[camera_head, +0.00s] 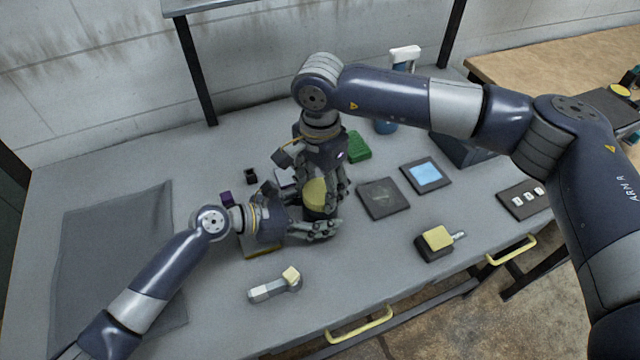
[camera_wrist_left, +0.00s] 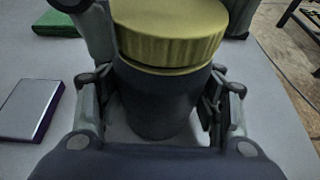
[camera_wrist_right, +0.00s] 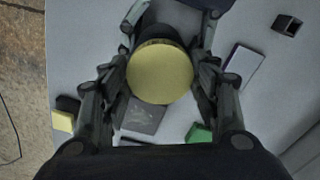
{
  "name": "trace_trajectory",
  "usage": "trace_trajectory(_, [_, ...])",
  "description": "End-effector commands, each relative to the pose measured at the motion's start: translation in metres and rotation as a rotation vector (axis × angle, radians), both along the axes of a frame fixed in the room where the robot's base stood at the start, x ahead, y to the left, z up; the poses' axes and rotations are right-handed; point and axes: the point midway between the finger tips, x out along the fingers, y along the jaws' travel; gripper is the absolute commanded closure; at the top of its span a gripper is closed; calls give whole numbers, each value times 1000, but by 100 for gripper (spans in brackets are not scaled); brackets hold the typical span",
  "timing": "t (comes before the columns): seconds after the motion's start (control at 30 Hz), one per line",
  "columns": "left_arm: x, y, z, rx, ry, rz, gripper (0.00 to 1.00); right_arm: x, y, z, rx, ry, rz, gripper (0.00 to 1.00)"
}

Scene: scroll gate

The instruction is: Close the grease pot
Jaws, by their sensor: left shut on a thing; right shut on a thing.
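The grease pot (camera_wrist_left: 155,100) is a dark cylinder with a ribbed yellow lid (camera_wrist_left: 168,35) on top. The lid also shows in the head view (camera_head: 315,192) and from above in the right wrist view (camera_wrist_right: 160,72). The lid sits level on the pot; a thin dark line shows beneath its rim. My left gripper (camera_head: 318,230) comes in from the left and is shut around the pot's body, low down. My right gripper (camera_wrist_right: 161,80) comes from above and is shut on the lid from both sides. The pot's base is partly hidden by the fingers.
A yellow-topped dark block (camera_head: 437,242) and a grey handle-like part (camera_head: 273,287) lie near the front edge. A dark flat plate (camera_head: 384,198), a blue-screened pad (camera_head: 426,174) and a green block (camera_head: 358,147) lie to the right and behind. A grey mat (camera_head: 115,255) covers the left.

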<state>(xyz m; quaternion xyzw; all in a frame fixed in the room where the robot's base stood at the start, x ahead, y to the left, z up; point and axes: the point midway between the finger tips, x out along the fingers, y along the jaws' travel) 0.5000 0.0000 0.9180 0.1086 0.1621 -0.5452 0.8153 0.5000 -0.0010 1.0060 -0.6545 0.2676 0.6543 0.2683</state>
Motion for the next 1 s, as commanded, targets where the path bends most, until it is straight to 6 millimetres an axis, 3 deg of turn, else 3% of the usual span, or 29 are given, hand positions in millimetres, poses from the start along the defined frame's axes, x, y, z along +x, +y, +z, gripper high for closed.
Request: trace_trajectory(1.0, [-1, 0, -2, 2, 4, -2, 100, -1, 0, -3, -2, 2, -1686, 72])
